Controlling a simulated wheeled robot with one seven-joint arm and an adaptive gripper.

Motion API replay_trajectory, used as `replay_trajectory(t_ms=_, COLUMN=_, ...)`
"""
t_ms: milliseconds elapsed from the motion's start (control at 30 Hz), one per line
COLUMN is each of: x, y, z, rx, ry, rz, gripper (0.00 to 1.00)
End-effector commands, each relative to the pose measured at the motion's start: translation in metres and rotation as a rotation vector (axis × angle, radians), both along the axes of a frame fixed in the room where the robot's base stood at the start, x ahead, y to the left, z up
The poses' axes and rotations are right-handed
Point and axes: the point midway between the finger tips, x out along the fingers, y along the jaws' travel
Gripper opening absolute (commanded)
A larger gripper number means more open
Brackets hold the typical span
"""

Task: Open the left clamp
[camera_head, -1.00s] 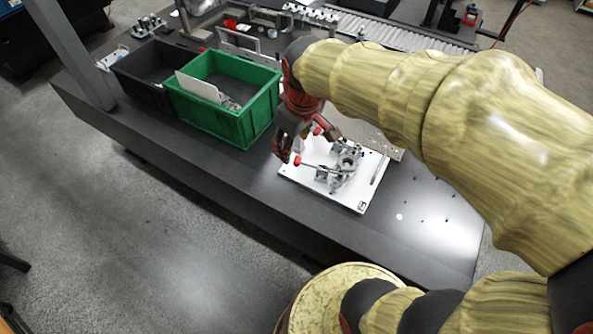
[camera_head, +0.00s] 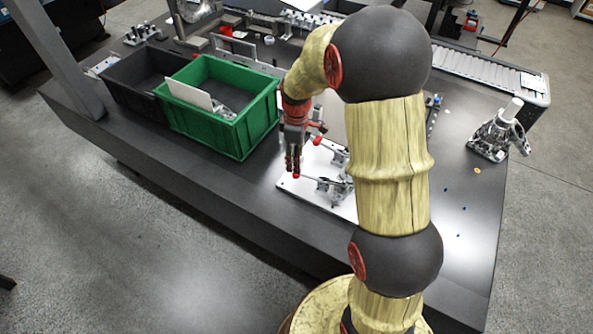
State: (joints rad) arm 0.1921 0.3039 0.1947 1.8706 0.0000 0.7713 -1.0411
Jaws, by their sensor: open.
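A white fixture plate (camera_head: 302,189) lies on the dark table and carries metal clamps (camera_head: 328,186). Two red clamp tips show: a rear one (camera_head: 317,140) and a front one by my fingertips. My arm hides the right part of the plate and some of the clamps. My gripper (camera_head: 293,166) points down over the plate's left edge, with its fingers at the front red tip. The picture does not show clearly whether they touch it. The jaws are open, and I see nothing held. Whether the left clamp's handle is up or down is hard to tell.
A green bin (camera_head: 240,138) stands close left of my gripper, with a black bin (camera_head: 128,88) beyond it. A metal device (camera_head: 495,135) stands at the table's right. A roller conveyor (camera_head: 470,68) runs along the back. The front table strip is clear.

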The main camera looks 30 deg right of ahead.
Motion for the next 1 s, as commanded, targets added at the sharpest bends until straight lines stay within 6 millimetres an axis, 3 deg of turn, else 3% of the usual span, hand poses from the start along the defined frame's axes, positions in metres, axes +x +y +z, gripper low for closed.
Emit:
replay_trajectory(t_ms=200, x=-0.001, y=0.000, z=-0.038, rx=0.000, ry=0.004, rz=-0.001, gripper=0.50)
replay_trajectory(t_ms=400, x=-0.001, y=0.000, z=-0.058, rx=0.001, ry=0.002, rz=-0.002, gripper=0.50)
replay_trajectory(t_ms=767, x=-0.001, y=0.000, z=-0.061, rx=0.000, ry=0.000, rz=-0.002, gripper=0.50)
replay_trajectory(t_ms=1000, x=-0.001, y=0.000, z=-0.061, rx=0.001, ry=0.001, rz=-0.002, gripper=0.36)
